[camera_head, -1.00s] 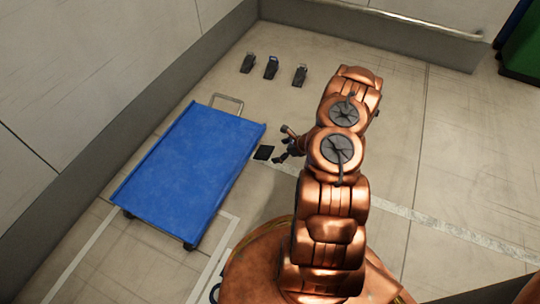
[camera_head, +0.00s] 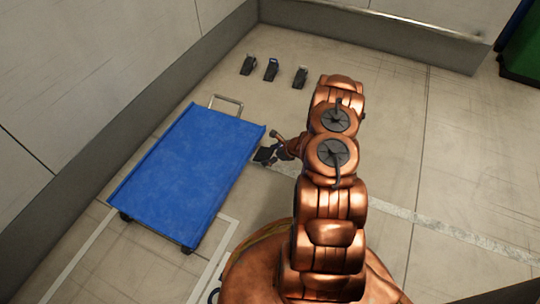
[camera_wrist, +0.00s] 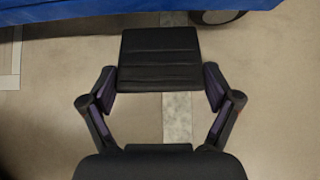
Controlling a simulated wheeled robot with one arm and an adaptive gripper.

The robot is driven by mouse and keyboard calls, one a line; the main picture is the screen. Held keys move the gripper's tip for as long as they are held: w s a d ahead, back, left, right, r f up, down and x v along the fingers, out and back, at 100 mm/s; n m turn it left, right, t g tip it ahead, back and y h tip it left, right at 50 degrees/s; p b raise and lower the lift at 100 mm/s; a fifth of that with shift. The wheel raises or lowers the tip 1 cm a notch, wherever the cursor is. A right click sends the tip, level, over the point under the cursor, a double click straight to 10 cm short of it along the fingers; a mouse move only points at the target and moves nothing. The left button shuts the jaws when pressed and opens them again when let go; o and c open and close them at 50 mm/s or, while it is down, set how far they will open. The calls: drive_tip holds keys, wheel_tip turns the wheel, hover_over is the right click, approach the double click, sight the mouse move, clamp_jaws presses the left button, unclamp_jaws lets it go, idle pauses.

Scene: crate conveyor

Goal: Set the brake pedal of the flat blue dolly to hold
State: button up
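The flat blue dolly (camera_head: 185,172) stands at the left in the head view, with a wire handle at its far end. Its blue edge (camera_wrist: 90,10) crosses the top of the wrist view. The black brake pedal (camera_wrist: 160,57) sticks out from the dolly's side; it also shows in the head view (camera_head: 264,155). My gripper (camera_wrist: 158,84) is open, with one finger at each near corner of the pedal. The fingertips look very close to the pedal's sides; I cannot tell whether they touch it. The pedal's joint to the dolly is hidden.
Several dark wedge-shaped blocks, one of them here (camera_head: 271,69), stand on the floor beyond the dolly. A dolly wheel (camera_wrist: 217,16) is right of the pedal. A wall (camera_head: 60,90) runs along the left.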

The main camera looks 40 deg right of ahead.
drive_tip(key=c, duration=1.1)
